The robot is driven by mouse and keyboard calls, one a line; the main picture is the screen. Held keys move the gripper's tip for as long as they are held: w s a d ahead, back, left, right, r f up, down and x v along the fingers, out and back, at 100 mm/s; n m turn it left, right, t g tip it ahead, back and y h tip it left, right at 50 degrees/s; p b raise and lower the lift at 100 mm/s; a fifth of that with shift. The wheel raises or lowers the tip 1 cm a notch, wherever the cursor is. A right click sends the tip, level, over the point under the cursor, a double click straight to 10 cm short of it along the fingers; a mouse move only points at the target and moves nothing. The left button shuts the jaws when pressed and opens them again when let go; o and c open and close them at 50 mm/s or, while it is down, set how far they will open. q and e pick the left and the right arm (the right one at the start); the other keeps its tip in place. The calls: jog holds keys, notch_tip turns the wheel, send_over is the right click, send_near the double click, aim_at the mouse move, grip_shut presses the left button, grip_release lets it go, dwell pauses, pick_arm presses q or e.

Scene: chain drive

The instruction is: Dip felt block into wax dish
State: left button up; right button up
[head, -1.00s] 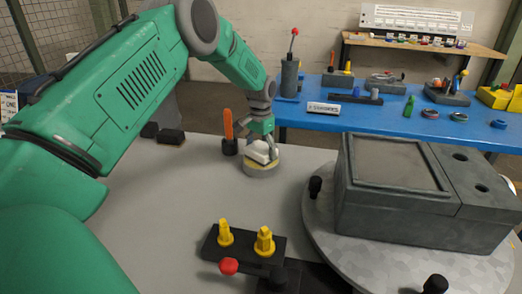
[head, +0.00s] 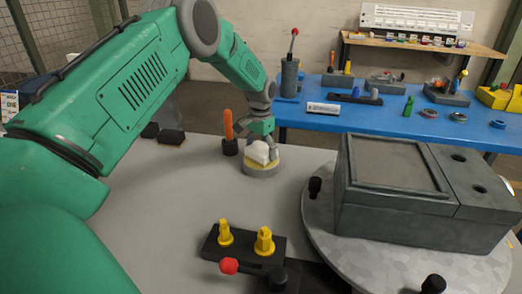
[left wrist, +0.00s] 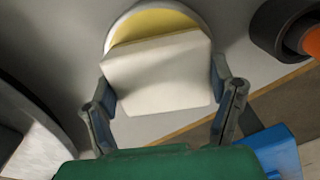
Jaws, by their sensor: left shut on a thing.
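The white felt block (head: 258,152) is between the fingers of my left gripper (head: 262,147), which is shut on it. In the left wrist view the block (left wrist: 160,75) shows as a pale slab between the two fingers (left wrist: 163,100). The wax dish (head: 262,170) is a round, low grey dish with yellow wax on the grey table. The block is over the dish, and the yellow wax (left wrist: 152,23) shows past its far edge. I cannot tell whether the block touches the wax. My right gripper is not in view.
An orange-handled tool (head: 228,126) stands in a dark holder just left of the dish. A dark block with yellow pegs (head: 240,243) is at the front. A grey box (head: 425,200) on a round plate fills the right. A blue table (head: 380,122) stands behind.

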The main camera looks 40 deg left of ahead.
aim_at(260, 149)
pick_arm(q)
jog(key=shift+s, duration=0.1)
dwell(0.4)
notch_tip(260, 149, up, 7)
jog(key=p, duration=0.6)
jog(key=shift+f, duration=0.1)
dwell(0.3)
dwell(0.5)
